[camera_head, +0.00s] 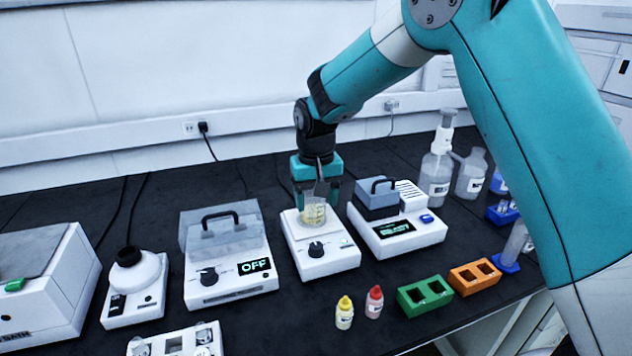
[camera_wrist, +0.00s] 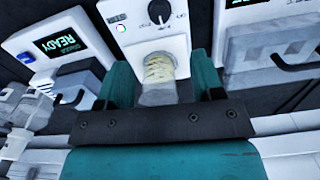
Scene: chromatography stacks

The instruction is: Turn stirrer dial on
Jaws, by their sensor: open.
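The stirrer (camera_head: 322,262) is a white unit in the middle of the bench. Its black dial (camera_head: 316,249) sits on the sloped front and shows at the top of the wrist view (camera_wrist: 158,10). A beaker with pale yellow contents (camera_head: 314,214) stands on the stirrer's top plate and shows in the wrist view (camera_wrist: 160,72). My gripper (camera_head: 317,196) is open, with its fingers on either side of the beaker, above the plate and behind the dial. In the wrist view the fingers (camera_wrist: 163,75) appear apart from the glass. The dial's setting is too small to read.
Left stands a lidded device with an "OFF" display (camera_head: 254,266). Right is a white device with a grey lid (camera_head: 412,234), reading "READY" in the wrist view. Yellow (camera_head: 344,313) and red-capped bottles (camera_head: 374,302) and a green rack (camera_head: 425,296) stand in front.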

